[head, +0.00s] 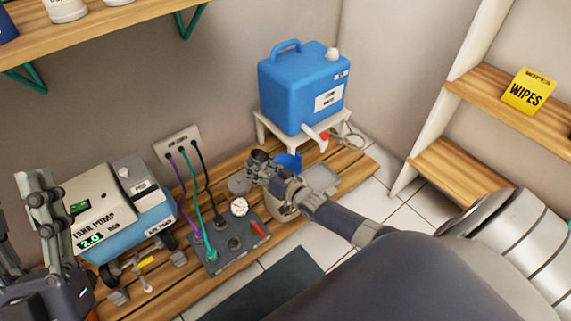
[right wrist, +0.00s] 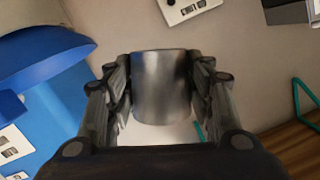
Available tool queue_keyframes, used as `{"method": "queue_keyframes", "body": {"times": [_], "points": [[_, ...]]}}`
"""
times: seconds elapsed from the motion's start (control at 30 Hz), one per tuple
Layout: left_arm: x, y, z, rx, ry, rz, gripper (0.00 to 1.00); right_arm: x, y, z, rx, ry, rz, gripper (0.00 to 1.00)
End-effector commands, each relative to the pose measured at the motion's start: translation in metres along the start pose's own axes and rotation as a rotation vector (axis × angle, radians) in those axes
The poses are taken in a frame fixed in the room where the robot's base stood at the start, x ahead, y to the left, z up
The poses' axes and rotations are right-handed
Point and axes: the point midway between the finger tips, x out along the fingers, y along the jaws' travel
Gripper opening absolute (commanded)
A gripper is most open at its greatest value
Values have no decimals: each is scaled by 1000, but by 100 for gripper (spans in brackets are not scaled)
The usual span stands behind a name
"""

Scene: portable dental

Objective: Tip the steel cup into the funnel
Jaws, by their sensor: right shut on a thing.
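My right gripper (head: 262,166) reaches in from the right in the head view. In the right wrist view its two fingers (right wrist: 160,95) are shut on the sides of the steel cup (right wrist: 161,85), a plain shiny cylinder. The cup is mostly hidden by the gripper in the head view, and its contents do not show. The blue funnel (head: 289,160) is just beyond and right of the gripper, partly hidden; a blue curved rim at upper left in the wrist view looks like it.
A blue tank (head: 295,90) with a spout stands on a white stand behind the funnel. A grey panel (head: 222,252) with cables and a gauge (head: 239,207) lies left of the gripper. A tank pump (head: 125,205) stands further left. A grey tray (head: 322,180) lies right.

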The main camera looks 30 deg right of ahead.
Motion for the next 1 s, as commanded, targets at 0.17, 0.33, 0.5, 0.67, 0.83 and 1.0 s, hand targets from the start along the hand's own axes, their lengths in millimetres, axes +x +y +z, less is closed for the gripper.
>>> {"method": "queue_keyframes", "body": {"times": [0.17, 0.33, 0.5, 0.67, 0.83, 1.0], "points": [[0, -3, 24, 7, -130, -5, 47, 3, -4, 6, -55, -16, 20, 23], [-3, -5, 42, 10, -224, -9, 47, 10, -7, 26, -189, -55, 62, 23], [-9, -8, 64, 15, -348, -15, 47, 11, -8, 26, -239, -67, 76, 23], [-18, -11, 83, 20, -457, -20, 47, 12, -10, 28, -283, -80, 90, 23], [-27, -14, 98, 23, -544, -25, 47, 14, -12, 30, -324, -90, 103, 23], [-33, -15, 106, 24, -591, -28, 47, 14, -13, 32, -346, -98, 110, 23]]}}
